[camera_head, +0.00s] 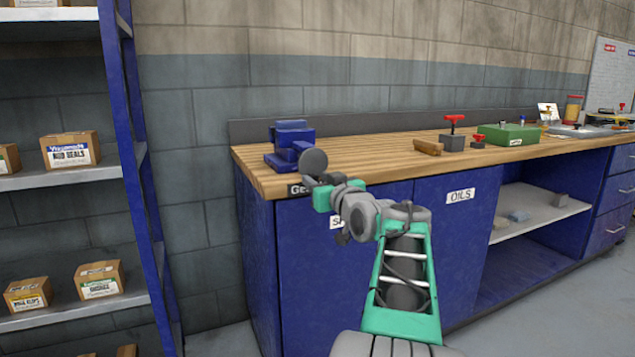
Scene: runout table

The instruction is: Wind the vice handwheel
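The blue vice (290,140) stands on the left end of the wooden bench top. Its round grey handwheel (313,161) faces the front edge of the bench. My gripper (308,181) is at the end of my grey and green arm, just in front of and below the handwheel in the picture. Its fingertips are small and dark and overlap the wheel's lower edge in view. I cannot tell whether they touch the wheel or whether they are open or shut. The wheel's lower part and any handle on it are hidden or too small to make out.
The bench (375,160) has blue cabinet doors below and an open shelf (540,212). Right of the vice lie a wooden piece (428,147), a grey block with a red handle (453,138) and a green box (508,135). A blue-framed rack (130,130) with cartons stands left.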

